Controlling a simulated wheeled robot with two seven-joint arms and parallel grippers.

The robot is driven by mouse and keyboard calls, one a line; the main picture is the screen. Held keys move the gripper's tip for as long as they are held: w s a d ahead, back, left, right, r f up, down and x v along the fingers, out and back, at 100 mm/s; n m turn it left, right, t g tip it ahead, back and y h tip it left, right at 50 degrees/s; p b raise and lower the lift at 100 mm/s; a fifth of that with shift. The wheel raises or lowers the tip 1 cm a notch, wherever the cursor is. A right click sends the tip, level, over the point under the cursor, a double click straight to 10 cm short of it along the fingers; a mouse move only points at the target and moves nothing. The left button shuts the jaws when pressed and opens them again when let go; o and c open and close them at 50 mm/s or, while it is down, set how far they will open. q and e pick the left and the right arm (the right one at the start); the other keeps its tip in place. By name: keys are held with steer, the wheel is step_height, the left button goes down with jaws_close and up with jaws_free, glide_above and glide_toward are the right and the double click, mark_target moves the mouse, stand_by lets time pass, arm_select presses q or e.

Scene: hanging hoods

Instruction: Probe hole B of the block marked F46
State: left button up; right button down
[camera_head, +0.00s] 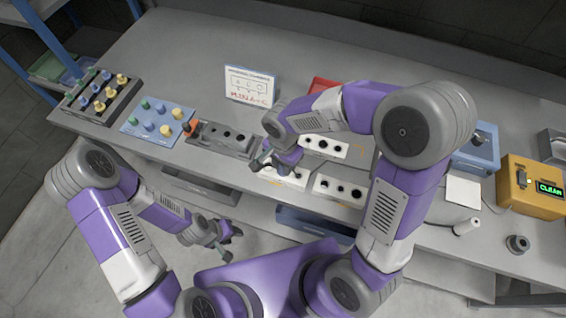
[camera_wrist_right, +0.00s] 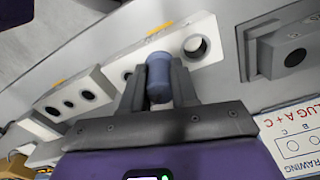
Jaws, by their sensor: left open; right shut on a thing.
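My right gripper (camera_head: 262,160) is shut on a blue plug-like piece (camera_wrist_right: 158,78), over a white block (camera_head: 288,180) with holes near the table's front edge. In the right wrist view this block (camera_wrist_right: 212,34) shows a large hole on one side of the blue piece and a smaller one on the other. The piece covers the middle; I cannot tell whether its tip is in a hole. Two more white blocks with holes, one behind (camera_head: 325,147) and one to the right (camera_head: 338,188), are in view. No F46 mark is legible. My left gripper (camera_head: 218,238) is open and empty, off the table's front.
A dark fixture with holes (camera_head: 222,138), a blue board of coloured pegs (camera_head: 158,122) and a dark peg rack (camera_head: 103,95) stand left. A drawing card (camera_head: 250,86) stands behind. A yellow box with a green display (camera_head: 532,187) and a blue box (camera_head: 476,150) stand right.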

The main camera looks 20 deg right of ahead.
steer(key=shift+r+p, duration=2.15)
steer(key=shift+r, duration=0.85)
